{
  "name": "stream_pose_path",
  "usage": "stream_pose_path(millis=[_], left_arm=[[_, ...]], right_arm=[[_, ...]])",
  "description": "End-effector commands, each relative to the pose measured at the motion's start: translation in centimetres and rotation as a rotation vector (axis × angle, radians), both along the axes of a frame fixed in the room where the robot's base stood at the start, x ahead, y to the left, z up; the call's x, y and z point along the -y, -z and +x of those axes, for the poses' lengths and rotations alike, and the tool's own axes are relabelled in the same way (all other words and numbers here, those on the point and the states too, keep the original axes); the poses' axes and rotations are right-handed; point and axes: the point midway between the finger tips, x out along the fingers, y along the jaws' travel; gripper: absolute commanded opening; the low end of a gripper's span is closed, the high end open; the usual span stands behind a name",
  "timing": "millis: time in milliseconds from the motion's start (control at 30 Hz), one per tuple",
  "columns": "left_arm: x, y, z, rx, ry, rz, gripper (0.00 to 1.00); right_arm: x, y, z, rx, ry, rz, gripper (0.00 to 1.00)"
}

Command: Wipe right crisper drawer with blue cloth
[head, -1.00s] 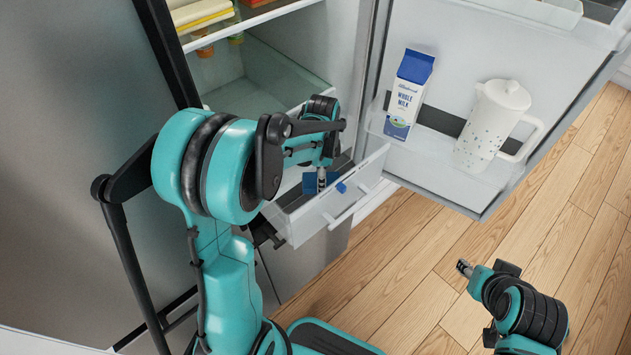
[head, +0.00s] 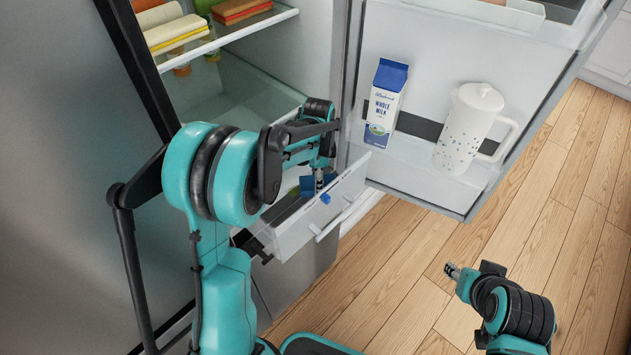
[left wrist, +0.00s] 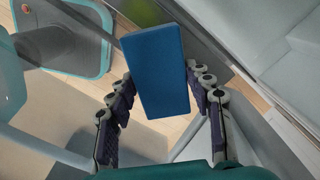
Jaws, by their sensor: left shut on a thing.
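The blue cloth (left wrist: 160,70) is a flat, folded-looking pad between the fingers of my left gripper (left wrist: 160,88). In the head view the left gripper (head: 319,180) points down at the open right crisper drawer (head: 300,228), just behind its pale front. The blue cloth (head: 306,186) shows partly there, low at the drawer's opening; I cannot tell whether it touches the drawer. A small blue patch (head: 325,198) shows at the drawer's front edge; what it belongs to is unclear. My right gripper (head: 452,270) hangs over the floor, away from the drawer; its opening is too small to judge.
The open fridge door (head: 420,100) stands to the right, with a milk carton (head: 386,105) and a white pitcher (head: 472,130) on its shelf. A fridge shelf (head: 225,40) with food is above left. Wood floor (head: 400,260) lies clear at the right.

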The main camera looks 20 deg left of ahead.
Motion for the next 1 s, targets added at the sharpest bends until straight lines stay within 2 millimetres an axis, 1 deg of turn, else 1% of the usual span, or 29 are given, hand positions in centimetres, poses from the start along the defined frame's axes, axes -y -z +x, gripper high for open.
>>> stream_pose_path(millis=[67, 167, 600, 700, 1000], left_arm=[[0.1, 0.0, 0.1, 0.003, 0.001, -0.001, 0.28], [0.1, -0.5, 0.1, 0.003, 0.001, -0.001, 0.28], [0.0, -5.2, 0.0, 0.001, 0.0, 0.0, 0.28], [0.0, -6.0, 0.0, 0.001, 0.0, 0.0, 0.28], [0.0, -6.0, 0.0, 0.001, 0.0, 0.0, 0.28]], right_arm=[[0.0, 0.0, 0.0, 0.0, 0.0, 0.0, 0.4], [0.0, -0.4, 0.0, 0.0, 0.0, 0.0, 0.4], [0.0, -3.8, 0.0, 0.0, 0.0, 0.0, 0.4], [0.0, -4.4, 0.0, 0.0, 0.0, 0.0, 0.4], [0.0, -4.3, 0.0, 0.0, 0.0, 0.0, 0.4]])
